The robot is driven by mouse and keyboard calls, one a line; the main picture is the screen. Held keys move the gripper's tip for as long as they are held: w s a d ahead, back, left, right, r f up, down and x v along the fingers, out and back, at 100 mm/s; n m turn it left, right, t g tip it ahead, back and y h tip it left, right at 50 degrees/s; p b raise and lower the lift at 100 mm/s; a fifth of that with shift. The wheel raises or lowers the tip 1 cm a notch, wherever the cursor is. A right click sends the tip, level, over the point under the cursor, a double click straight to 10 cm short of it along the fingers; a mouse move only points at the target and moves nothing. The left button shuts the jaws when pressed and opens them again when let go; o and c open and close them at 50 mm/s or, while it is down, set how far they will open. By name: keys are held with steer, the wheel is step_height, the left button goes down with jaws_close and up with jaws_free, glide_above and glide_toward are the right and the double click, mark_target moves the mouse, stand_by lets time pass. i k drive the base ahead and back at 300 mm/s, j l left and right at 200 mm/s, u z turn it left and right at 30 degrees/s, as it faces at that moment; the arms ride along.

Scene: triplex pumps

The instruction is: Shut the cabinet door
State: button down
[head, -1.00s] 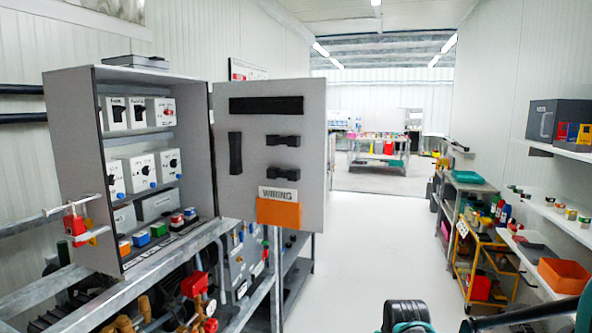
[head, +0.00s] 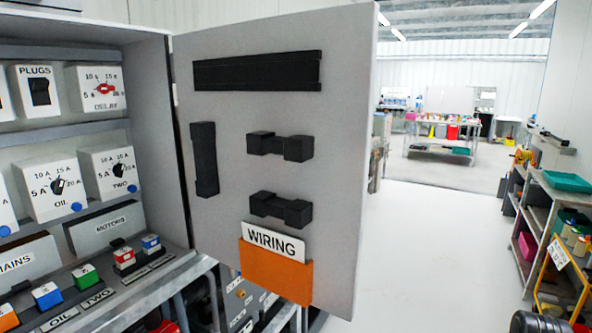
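The grey cabinet (head: 154,130) stands at the left of the head view, with its front open. Its door (head: 348,160) is swung wide open on the hinge side at the cabinet's right edge, and its inner face is turned toward me. Black blocks and an orange pocket (head: 272,270) with a white WIRING card (head: 273,242) are on that inner face. The door's outer face is hidden. A dark piece at the bottom right edge may be part of my arm; my gripper's fingers do not show.
White switch boxes (head: 54,187) and coloured buttons (head: 87,276) fill the cabinet. Metal rails (head: 165,285) run below it. The white floor (head: 425,250) right of the door is clear. Shelving (head: 540,215) and a yellow cart (head: 563,280) stand at the right.

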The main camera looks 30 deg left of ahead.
mark_target(276, 112)
steer(key=i+u, duration=0.1)
steer(key=i, duration=0.75)
steer(key=i+l, duration=0.15)
steer(key=i, duration=0.7)
steer(key=i+u, duration=0.2)
steer(key=u, duration=3.5)
steer(key=k+l, duration=0.2)
